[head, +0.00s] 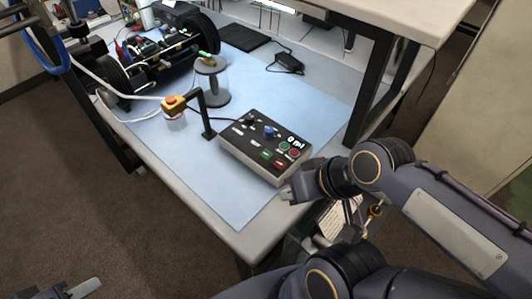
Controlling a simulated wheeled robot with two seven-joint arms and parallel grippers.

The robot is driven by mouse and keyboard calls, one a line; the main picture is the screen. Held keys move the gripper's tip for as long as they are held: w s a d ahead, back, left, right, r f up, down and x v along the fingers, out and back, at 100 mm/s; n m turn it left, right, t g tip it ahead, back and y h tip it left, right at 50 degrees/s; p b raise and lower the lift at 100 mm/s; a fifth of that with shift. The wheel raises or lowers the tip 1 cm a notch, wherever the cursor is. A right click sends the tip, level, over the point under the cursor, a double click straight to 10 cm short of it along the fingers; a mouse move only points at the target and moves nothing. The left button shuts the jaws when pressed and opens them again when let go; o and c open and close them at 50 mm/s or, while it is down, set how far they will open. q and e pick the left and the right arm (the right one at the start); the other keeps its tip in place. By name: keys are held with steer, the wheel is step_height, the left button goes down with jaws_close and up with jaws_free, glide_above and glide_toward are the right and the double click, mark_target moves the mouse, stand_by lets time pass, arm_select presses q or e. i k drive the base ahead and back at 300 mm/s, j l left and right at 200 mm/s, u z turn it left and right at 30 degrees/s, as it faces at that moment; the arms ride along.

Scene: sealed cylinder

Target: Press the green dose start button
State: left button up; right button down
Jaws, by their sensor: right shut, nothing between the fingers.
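A dark control box (238,152) with light sides sits on the blue mat. Its top carries a blue knob (269,131), a green rectangular button (266,154), a red rectangular button (277,164), a round green-ringed button (284,147) and a round red one (296,145). The labels are too small to read, so I cannot tell which green one is dose start. My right gripper (287,193) is shut and empty, just off the box's near right corner. My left gripper (82,288) shows only partly at the bottom left, far from the box.
A black table leg (369,92) rises right of the box. The front of the blue mat (215,190) is clear.

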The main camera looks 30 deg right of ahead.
mark_target(266, 155)
steer(key=i+j+z, duration=0.1)
steer(key=j+z, duration=0.5)
steer(key=z, duration=0.2)
steer(key=j+z, duration=0.4)
steer(key=i, duration=0.05)
